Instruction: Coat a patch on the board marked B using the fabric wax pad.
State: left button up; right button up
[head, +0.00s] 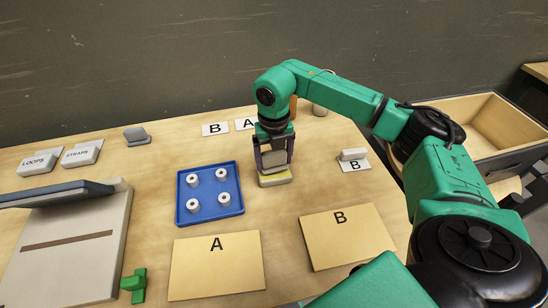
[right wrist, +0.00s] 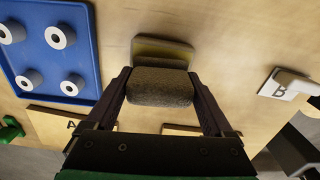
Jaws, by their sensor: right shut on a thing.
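My right gripper (head: 273,150) is shut on a grey, rough-textured pad (head: 272,160), which looks like the fabric pad. In the right wrist view the pad (right wrist: 160,87) sits between both fingers of the gripper (right wrist: 163,92). A pale yellow block (head: 275,180) is right below the pad; it also shows just beyond it in the right wrist view (right wrist: 162,50). Whether pad and block touch is unclear. The tan board marked B (head: 345,242) lies flat at the front right, apart from the gripper. A similar board marked A (head: 217,272) lies to its left. My left gripper is not in view.
A blue tray (head: 209,213) with several white rollers is left of the gripper. A small B-marked stand (head: 355,165) is to its right. B (head: 215,129) and A cards stand behind. A green piece (head: 134,284) and a grey sloped fixture (head: 75,250) are left. A wooden bin (head: 485,115) is far right.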

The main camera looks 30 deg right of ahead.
aim_at(274, 152)
jog(key=shift+s+f+b, duration=0.1)
jog(key=shift+f+b, duration=0.25)
jog(key=shift+f, duration=0.2)
dwell(1.3)
notch_tip(274, 152, up, 7)
jog(key=p, duration=0.5)
dwell(0.7)
